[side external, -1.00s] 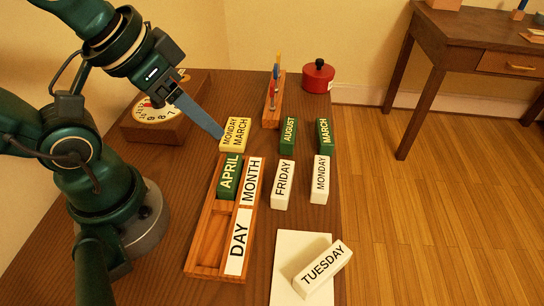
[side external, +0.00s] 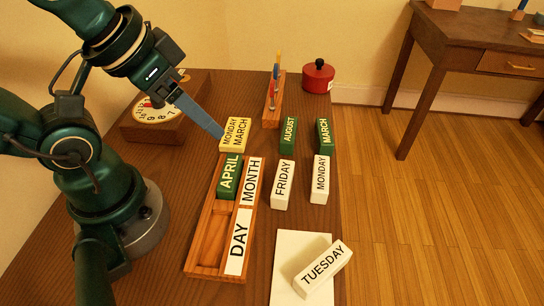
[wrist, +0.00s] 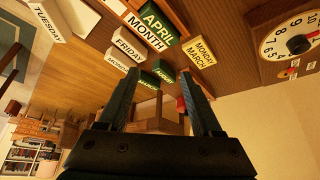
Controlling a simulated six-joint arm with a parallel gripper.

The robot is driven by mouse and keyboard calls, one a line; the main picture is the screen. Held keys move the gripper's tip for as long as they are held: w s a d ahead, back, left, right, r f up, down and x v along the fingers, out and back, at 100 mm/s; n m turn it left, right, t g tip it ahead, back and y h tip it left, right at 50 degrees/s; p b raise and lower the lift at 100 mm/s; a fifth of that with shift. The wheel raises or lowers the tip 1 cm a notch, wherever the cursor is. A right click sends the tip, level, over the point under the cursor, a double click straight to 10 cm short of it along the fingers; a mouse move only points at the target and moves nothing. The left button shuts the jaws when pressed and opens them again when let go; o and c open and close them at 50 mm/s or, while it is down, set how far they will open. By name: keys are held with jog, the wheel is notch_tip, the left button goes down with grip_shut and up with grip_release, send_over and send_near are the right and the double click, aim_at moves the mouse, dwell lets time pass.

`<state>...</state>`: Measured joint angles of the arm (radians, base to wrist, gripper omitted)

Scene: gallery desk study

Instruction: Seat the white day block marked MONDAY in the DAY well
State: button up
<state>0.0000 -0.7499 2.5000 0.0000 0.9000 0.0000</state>
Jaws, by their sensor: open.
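The white MONDAY block (side external: 319,179) stands on the desk at the right, beside the white FRIDAY block (side external: 282,185). In the wrist view the MONDAY block (wrist: 118,65) is partly hidden behind FRIDAY. The wooden tray (side external: 190,262) has a DAY label (side external: 238,241) and a MONTH label (side external: 251,181). Its DAY well (side external: 213,240) is empty. The green APRIL block (side external: 229,177) sits in the well beside MONTH. My gripper (wrist: 162,82) is open and empty. In the side view it (side external: 220,133) is above the desk, near the cream MONDAY MARCH block (side external: 235,134).
A white TUESDAY block (side external: 322,268) lies on a white pad (side external: 287,251). Green AUGUST (side external: 288,134) and MARCH (side external: 325,135) blocks stand behind FRIDAY and MONDAY. A clock (side external: 166,112), a pen holder (side external: 272,105) and a red pot (side external: 318,77) stand farther back.

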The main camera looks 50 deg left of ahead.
jog(key=shift+o, duration=0.5)
